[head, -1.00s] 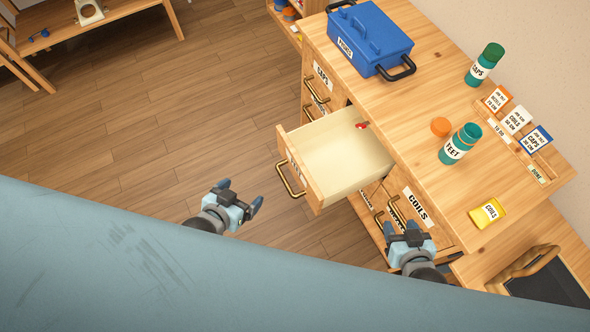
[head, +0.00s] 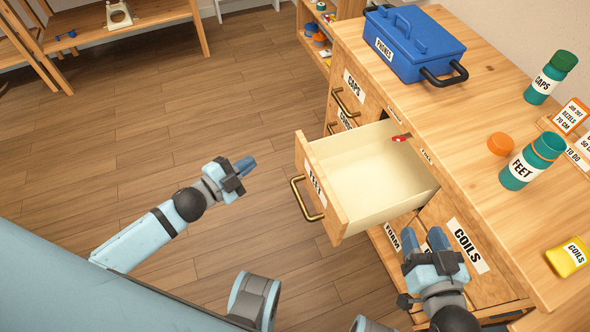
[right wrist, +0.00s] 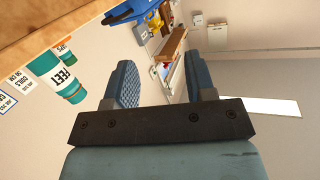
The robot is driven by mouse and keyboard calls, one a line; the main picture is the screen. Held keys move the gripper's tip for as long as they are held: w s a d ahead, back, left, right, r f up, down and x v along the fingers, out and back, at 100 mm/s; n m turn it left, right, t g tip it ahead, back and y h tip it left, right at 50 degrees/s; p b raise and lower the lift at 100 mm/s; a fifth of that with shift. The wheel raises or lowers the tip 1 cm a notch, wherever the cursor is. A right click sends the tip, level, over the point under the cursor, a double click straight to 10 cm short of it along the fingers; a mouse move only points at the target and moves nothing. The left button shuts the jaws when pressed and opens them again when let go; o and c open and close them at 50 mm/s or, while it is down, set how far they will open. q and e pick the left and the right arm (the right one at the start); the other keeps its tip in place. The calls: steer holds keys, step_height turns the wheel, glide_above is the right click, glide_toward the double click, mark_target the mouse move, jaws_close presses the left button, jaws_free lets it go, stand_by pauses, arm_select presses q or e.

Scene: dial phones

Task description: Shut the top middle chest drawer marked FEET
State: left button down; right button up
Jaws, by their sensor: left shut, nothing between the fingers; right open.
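The top middle chest drawer marked FEET (head: 318,190) is pulled far out of the wooden chest in the head view. Its brass handle (head: 306,200) faces left, and a small red item (head: 401,138) lies at its back edge. My left gripper (head: 246,166) is shut and empty, over the floor to the left of the drawer front and apart from the handle. My right gripper (head: 425,242) is open and empty, in front of the chest near the COILS drawer (head: 467,246). Its two fingers also show in the right wrist view (right wrist: 160,82), with nothing between them.
The floor (head: 150,130) left of the drawer is clear.

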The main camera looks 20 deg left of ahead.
arm_select(q)
steer(key=w+a+f+m+g+h+b, duration=0.25)
steer(key=w+f+m+h+b, duration=0.2)
steer(key=f+m+b, duration=0.45)
steer(key=m+g+h+b, duration=0.1)
steer(key=m+b, duration=0.2)
steer(key=b, duration=0.1)
glide_toward(303, 148)
steer(key=b+x, duration=0.1)
steer(key=x, duration=0.6)
steer(key=shift+w+d+f, duration=0.1)
steer(key=shift+w+d, duration=0.05)
steer(key=shift+w, duration=0.1)
arm_select(e)
steer(key=a+f+t+y, duration=0.2)
steer(key=f+y, duration=0.1)
steer(key=shift+s+a+f, duration=0.15)
steer(key=shift+s+a, duration=0.2)
steer(key=shift+s, duration=0.05)
arm_select(q)
steer(key=shift+d, duration=0.1)
